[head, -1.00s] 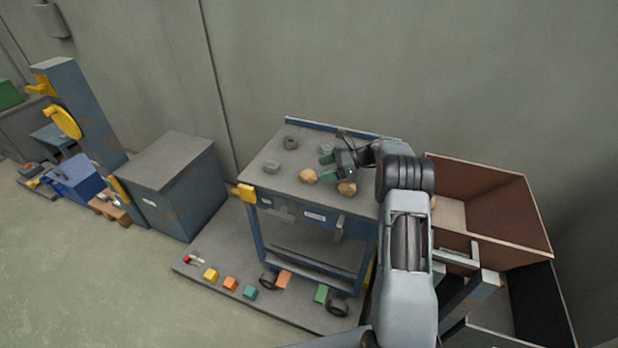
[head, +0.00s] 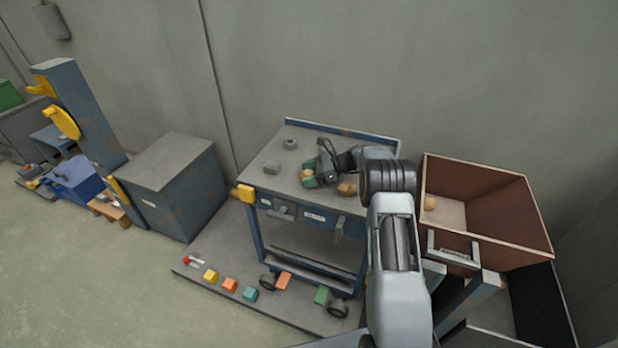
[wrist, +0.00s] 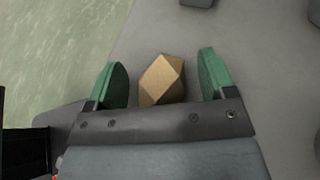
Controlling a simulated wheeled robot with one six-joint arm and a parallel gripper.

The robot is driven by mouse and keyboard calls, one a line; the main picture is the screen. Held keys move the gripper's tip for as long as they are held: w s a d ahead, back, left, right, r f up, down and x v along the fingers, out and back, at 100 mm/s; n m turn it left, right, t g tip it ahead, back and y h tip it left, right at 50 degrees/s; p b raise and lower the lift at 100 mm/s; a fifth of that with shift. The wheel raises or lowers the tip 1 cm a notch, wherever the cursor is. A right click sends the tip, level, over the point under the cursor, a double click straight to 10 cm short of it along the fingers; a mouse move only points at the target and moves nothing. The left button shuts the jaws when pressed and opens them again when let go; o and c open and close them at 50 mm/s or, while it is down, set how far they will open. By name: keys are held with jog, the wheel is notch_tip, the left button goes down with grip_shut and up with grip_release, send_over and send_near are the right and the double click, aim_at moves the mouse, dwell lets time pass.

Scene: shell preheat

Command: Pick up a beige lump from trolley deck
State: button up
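A beige faceted lump (wrist: 161,80) lies on the grey trolley deck (wrist: 240,30) in the wrist view. My gripper (wrist: 160,82) is open, with one green finger pad on each side of the lump and a gap on both sides. In the head view my gripper (head: 309,180) is low over the front of the trolley deck (head: 262,155), and this lump (head: 307,173) is mostly hidden by it. A second beige lump (head: 347,188) lies on the deck to the right. A third lump (head: 430,202) is inside the brown bin.
Grey items (head: 271,167) and (head: 290,143) stand on the deck's left part. The brown open bin (head: 480,165) stands right of the trolley. Small coloured blocks (head: 229,285) lie on the base plate in front. A grey cabinet (head: 172,180) stands to the left.

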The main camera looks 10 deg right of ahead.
jog(key=c, duration=1)
jog(key=shift+r, duration=0.1)
